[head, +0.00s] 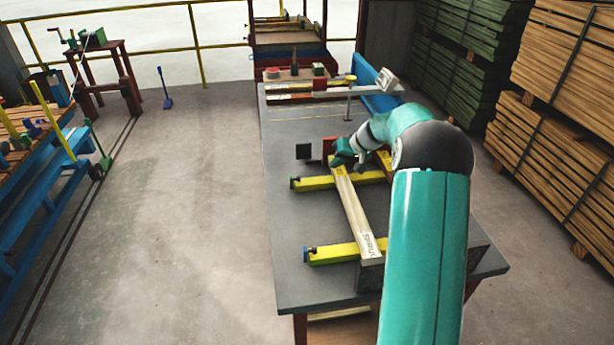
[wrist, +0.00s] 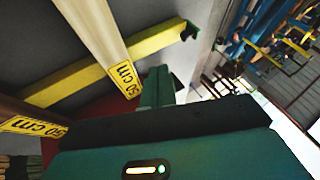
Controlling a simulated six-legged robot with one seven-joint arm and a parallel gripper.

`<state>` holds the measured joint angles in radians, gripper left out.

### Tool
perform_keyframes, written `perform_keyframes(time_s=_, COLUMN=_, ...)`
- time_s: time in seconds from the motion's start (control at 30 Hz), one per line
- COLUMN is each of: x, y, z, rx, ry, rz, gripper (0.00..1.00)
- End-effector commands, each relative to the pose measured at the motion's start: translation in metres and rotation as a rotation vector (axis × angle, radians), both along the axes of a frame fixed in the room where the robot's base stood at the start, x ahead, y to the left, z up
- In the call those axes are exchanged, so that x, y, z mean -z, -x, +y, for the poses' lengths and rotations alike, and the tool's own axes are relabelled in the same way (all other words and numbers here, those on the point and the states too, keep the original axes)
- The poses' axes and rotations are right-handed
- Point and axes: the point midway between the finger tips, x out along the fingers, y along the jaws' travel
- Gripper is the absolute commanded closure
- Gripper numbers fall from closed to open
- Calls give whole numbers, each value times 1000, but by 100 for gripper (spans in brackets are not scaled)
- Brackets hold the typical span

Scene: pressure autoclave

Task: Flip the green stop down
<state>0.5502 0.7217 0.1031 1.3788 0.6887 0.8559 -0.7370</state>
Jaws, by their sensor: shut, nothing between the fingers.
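A yellow bar (head: 316,183) crosses under a pale beam on the bench. Its left end carries a small green end piece (head: 293,183), which looks like the green stop; it also shows dark green in the wrist view (wrist: 189,31). Whether it stands up or lies down is too small to tell. My gripper (head: 343,153) is shut and empty at the far end of the pale beam (head: 352,212), right of and beyond the green piece, apart from it. In the wrist view, its fingers (wrist: 157,86) are together beside the beam's "50 cm" label (wrist: 124,78).
A dark green square plate (head: 303,151) and a red block (head: 328,147) stand near my gripper. A second yellow bar (head: 335,254) has a blue end. A grey-white long piece (head: 310,91) lies at the back. The left strip of the bench (head: 283,215) is clear.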

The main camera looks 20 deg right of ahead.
Motion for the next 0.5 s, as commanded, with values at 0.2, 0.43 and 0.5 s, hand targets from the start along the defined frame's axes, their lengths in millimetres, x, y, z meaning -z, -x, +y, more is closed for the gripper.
perform_keyframes(time_s=0.2, x=2, y=-1, z=0, rx=0, ry=0, rz=0, gripper=100)
perform_keyframes(time_s=0.43, x=24, y=-14, z=12, rx=0, ry=-1, rz=2, gripper=100)
perform_keyframes(time_s=0.5, x=35, y=-21, z=17, rx=0, ry=-2, rz=2, gripper=100)
